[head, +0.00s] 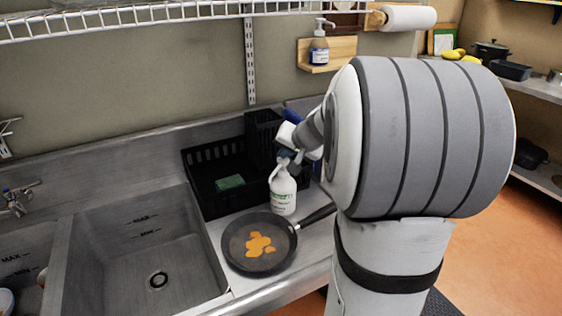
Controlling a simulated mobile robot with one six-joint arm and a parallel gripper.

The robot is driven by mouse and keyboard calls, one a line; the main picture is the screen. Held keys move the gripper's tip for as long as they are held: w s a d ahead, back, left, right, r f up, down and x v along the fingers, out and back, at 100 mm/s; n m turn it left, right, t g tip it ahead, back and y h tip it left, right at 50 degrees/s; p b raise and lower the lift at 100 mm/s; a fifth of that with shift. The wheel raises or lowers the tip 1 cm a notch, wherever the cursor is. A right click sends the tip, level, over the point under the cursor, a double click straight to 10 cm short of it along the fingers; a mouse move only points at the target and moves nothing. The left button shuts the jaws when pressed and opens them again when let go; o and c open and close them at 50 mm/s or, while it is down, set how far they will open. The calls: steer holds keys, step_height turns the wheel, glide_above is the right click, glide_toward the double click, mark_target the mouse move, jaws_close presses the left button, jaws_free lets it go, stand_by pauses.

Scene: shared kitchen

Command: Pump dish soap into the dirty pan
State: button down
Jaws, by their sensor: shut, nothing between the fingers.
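The dark pan (235,250) stands on the steel counter right of the sink, with orange grime (260,243) on its bottom. Its handle points to the upper right. A white bottle with a green label (283,194) stands upright just behind the pan. My gripper (291,160) is shut and empty, at the top of this bottle. The bottle's top is partly hidden by it, and I cannot tell whether they touch. A second bottle, with a white pump and blue label (319,50), stands on a small wooden wall shelf.
A black crate (205,190) with a green sponge (230,182) stands behind the pan and bottle. The empty sink basin (130,250) is to the left. A wire rack (150,18) hangs above. My arm hides the counter to the right.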

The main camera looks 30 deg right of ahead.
mark_target(285, 161)
steer(key=shift+f, duration=0.15)
stand_by(0.4)
steer(key=shift+r, duration=0.7)
steer(key=shift+r+p, duration=1.95)
steer(key=shift+r, duration=0.95)
